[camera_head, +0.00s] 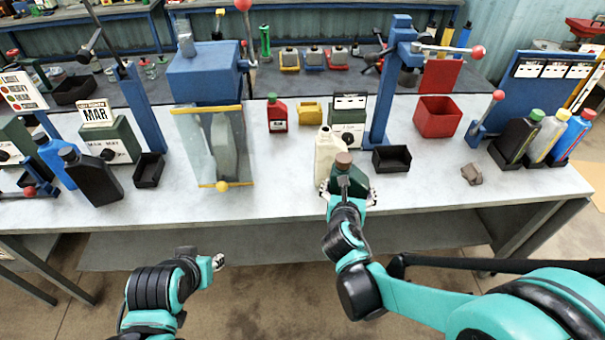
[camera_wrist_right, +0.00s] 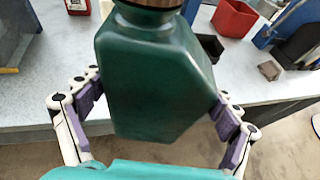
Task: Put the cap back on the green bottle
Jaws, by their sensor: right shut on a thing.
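The green bottle (camera_head: 360,182) is at the front edge of the table, and its body fills the middle of the right wrist view (camera_wrist_right: 150,75). A brown cap (camera_head: 343,160) is at the top of its neck. It is cut off by the top edge of the right wrist view (camera_wrist_right: 150,3), so I cannot tell how firmly it sits. My right gripper (camera_head: 349,194) is shut on the green bottle, with fingers on both sides of its body. My left gripper (camera_head: 217,262) is low in front of the table, away from the bottle; its finger gap is unclear.
A cream bottle (camera_head: 326,150) stands just behind and left of the green bottle. A black tray (camera_head: 391,159) and a red bin (camera_head: 437,117) are to the right. A clear-panelled press (camera_head: 207,150) stands to the left. The front right tabletop is mostly clear.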

